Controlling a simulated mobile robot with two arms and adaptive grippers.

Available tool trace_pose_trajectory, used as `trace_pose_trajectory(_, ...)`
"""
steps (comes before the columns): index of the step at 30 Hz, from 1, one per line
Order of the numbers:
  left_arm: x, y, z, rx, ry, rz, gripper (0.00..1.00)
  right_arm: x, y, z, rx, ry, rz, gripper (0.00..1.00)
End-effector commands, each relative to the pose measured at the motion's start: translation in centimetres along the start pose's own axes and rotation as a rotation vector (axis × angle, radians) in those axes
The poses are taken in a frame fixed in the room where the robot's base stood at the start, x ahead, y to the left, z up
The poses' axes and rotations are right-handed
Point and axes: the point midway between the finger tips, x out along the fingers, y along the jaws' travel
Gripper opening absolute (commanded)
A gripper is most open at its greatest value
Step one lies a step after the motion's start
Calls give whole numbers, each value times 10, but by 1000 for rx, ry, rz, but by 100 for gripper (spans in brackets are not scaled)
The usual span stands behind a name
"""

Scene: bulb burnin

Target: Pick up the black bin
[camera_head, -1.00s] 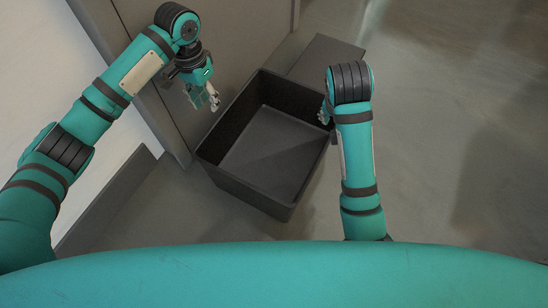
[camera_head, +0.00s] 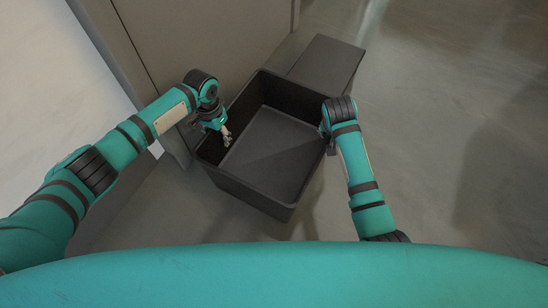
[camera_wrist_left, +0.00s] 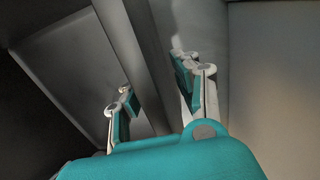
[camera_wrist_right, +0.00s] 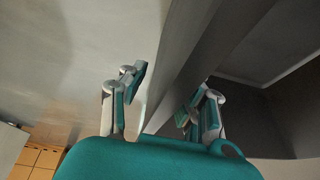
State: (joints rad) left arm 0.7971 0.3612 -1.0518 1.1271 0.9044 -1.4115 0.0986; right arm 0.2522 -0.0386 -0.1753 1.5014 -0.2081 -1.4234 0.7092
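The black bin (camera_head: 245,192) is an open, empty rectangular box on the floor in the middle of the head view. My left gripper (camera_head: 227,137) is at its left rim. In the left wrist view the fingers (camera_wrist_left: 153,85) are spread, with the bin's wall (camera_wrist_left: 148,60) running between them. My right gripper (camera_head: 323,130) is at the right rim, mostly hidden behind its wrist. In the right wrist view its fingers (camera_wrist_right: 165,95) are spread on either side of the bin's wall (camera_wrist_right: 190,60). Neither gripper is visibly clamped on the wall.
A grey panel (camera_head: 200,45) stands close along the bin's left and back side. A dark grey box (camera_head: 328,62) sits just behind the bin. The floor (camera_head: 440,150) to the right is clear. Orange-brown boxes (camera_wrist_right: 38,160) show at the right wrist view's lower left corner.

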Motion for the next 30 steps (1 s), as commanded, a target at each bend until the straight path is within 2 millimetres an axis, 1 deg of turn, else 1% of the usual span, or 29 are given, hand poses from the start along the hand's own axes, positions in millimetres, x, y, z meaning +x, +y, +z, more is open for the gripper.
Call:
trace_pose_trajectory(3, 4, 0, 0, 1, 1, 0, 31, 4, 0, 0, 0, 0, 0, 31)
trace_pose_trajectory(10, 4, 0, 0, 0, 1, 0, 31, 4, 0, 0, 1, 0, 0, 31)
trace_pose_trajectory(11, 4, 0, 0, 0, 1, 0, 29, 4, 0, 0, 1, 0, 0, 29)
trace_pose_trajectory(15, 4, 0, 0, 0, 1, 0, 11, 4, 0, 0, 0, 0, 0, 11)
trace_pose_trajectory(18, 4, 0, 0, 0, 1, 0, 0, 4, 0, 0, 0, 0, 0, 0)
trace_pose_trajectory(30, 4, 0, 0, 0, 0, 0, 0, 4, 0, 0, 0, 0, 0, 0)
